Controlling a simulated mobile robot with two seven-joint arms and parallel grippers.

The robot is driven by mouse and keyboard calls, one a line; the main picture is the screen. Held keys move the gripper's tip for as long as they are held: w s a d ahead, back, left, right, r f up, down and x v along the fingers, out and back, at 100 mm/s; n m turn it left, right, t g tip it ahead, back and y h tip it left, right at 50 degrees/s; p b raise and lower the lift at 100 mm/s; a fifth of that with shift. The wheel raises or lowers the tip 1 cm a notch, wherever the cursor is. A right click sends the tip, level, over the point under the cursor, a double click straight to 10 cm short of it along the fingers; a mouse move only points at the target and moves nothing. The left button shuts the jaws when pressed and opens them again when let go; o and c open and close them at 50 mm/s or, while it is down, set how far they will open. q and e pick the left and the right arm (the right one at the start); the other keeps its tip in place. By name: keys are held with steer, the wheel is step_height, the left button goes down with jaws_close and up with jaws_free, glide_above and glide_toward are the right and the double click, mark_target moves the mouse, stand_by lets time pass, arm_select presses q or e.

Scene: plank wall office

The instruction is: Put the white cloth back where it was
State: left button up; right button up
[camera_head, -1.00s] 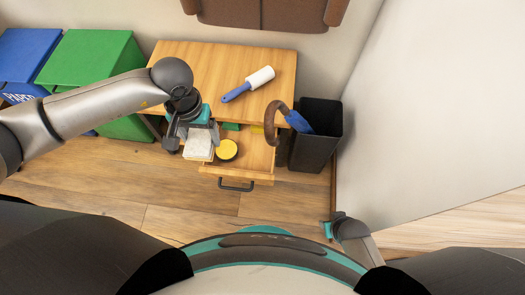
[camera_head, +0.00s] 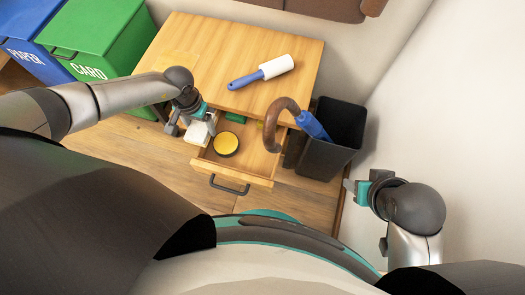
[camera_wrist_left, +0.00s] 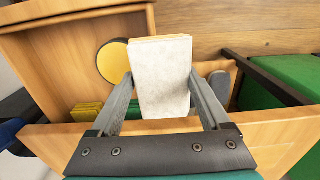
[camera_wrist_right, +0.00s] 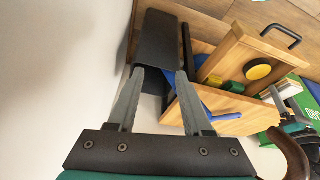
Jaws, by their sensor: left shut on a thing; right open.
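The white cloth (camera_wrist_left: 162,75) is a folded, pale block with a tan edge, held between the fingers of my left gripper (camera_wrist_left: 163,100). In the head view the cloth (camera_head: 198,133) shows just below my left gripper (camera_head: 190,122), at the left side of the open drawer (camera_head: 245,165). I cannot tell whether the cloth touches the drawer. A round yellow-topped tin (camera_head: 226,143) lies in the drawer, right of the cloth. My right gripper (camera_wrist_right: 160,95) is open and empty, near the wall at the right of the head view (camera_head: 362,190).
A blue-handled lint roller (camera_head: 262,72) lies on the wooden cabinet top (camera_head: 200,45). A black bin (camera_head: 325,155) with a blue umbrella (camera_head: 312,125) stands right of the cabinet. Green (camera_head: 95,35) and blue (camera_head: 25,30) bins stand left. Green and yellow items lie deeper in the drawer.

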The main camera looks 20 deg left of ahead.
arm_select(q)
steer(key=d, duration=0.5)
steer(key=d+b, duration=0.1)
steer(key=d, duration=0.4)
steer(key=shift+s+f, duration=0.15)
steer(key=shift+s, duration=0.05)
steer(key=b, duration=0.2)
glide_toward(259, 156)
steer(key=shift+f+b, duration=0.35)
steer(key=shift+f, duration=0.15)
steer(key=shift+f+b, duration=0.3)
steer(key=shift+f, duration=0.55)
steer(key=shift+f+b, duration=1.1)
steer(key=shift+f, duration=0.75)
arm_select(e)
steer(key=w+a+r+t+y, duration=0.2)
steer(key=a+t, duration=0.3)
steer(key=w+a+r+t+y, duration=0.2)
steer(key=a+t+y, duration=0.1)
steer(key=a+t, duration=0.3)
steer(key=shift+w+y, duration=0.3)
steer(key=shift+w, duration=0.1)
arm_select(q)
steer(key=shift+f+b, duration=0.1)
steer(key=shift+b, duration=0.2)
